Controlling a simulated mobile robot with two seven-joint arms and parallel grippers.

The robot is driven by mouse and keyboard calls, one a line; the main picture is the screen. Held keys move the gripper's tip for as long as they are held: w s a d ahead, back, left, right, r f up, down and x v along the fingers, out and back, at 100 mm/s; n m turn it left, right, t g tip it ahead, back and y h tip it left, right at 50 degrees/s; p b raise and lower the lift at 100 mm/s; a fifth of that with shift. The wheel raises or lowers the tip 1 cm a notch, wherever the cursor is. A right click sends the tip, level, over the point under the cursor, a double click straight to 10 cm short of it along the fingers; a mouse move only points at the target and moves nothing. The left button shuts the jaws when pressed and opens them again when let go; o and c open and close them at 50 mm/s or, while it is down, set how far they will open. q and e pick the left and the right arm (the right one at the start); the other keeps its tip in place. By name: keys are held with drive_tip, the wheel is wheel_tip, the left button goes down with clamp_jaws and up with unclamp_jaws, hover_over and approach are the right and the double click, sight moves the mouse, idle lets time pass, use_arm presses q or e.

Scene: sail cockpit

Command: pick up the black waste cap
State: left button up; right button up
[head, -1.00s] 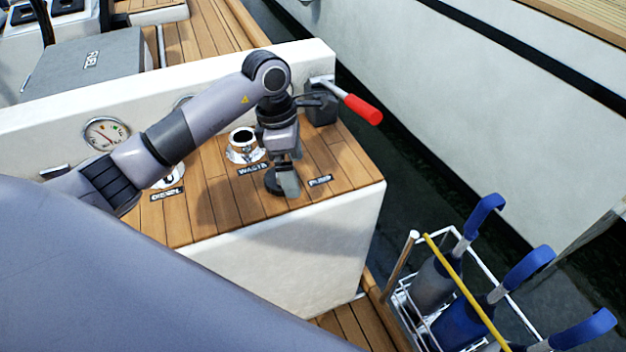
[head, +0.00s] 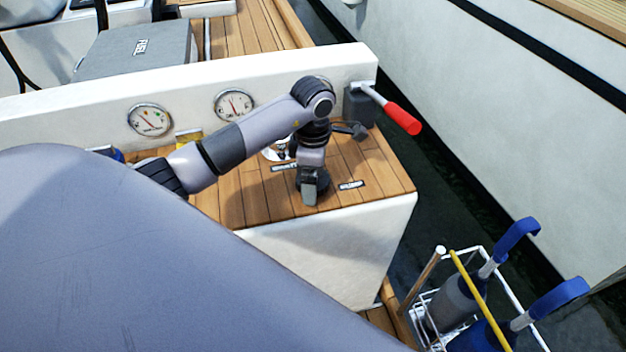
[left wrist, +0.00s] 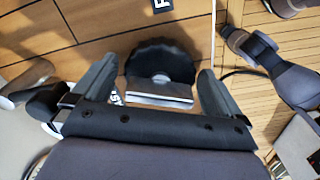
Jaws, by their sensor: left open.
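The black waste cap (left wrist: 162,62) is a round, ridged disc lying on the wooden deck panel. In the left wrist view it sits between the two spread fingers of my left gripper (left wrist: 158,85), with a visible gap on each side. A flat grey-silver piece (left wrist: 158,92) shows in front of the cap. In the head view my left gripper (head: 310,195) points down at the panel, and the dark cap (head: 321,186) is partly hidden behind it. My right gripper is in neither view.
The silver waste fitting (head: 276,151) is partly hidden behind my left arm. A red-handled lever (head: 402,117) stands at the panel's back right corner. A white wall with gauges (head: 235,104) runs behind. A wire rack (head: 425,297) with blue-handled items is at lower right.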

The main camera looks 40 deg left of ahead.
use_arm(q)
drive_tip(key=c, duration=1.1)
drive_tip(key=shift+r, duration=0.1)
wheel_tip(320, 180, up, 23)
drive_tip(key=p, duration=0.4)
drive_tip(key=shift+p, duration=0.4)
